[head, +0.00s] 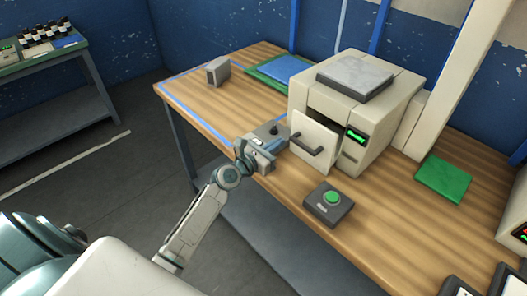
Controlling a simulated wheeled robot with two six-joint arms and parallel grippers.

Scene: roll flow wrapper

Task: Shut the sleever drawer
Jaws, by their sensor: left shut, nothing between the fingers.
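The sleever (375,130) is a cream box-shaped machine on the wooden bench. Its drawer (322,135) has a cream front panel with a dark bar handle (306,145). The panel stands out from the machine body, with a dark opening behind and above it, so the drawer is open. My right gripper is not in view.
A dark button box with a green button (331,198) sits in front of the sleever. A green pad (444,178) lies to its right. A blue and green tray (281,72) and a small grey block (218,71) are behind left. The bench's left part is mostly clear.

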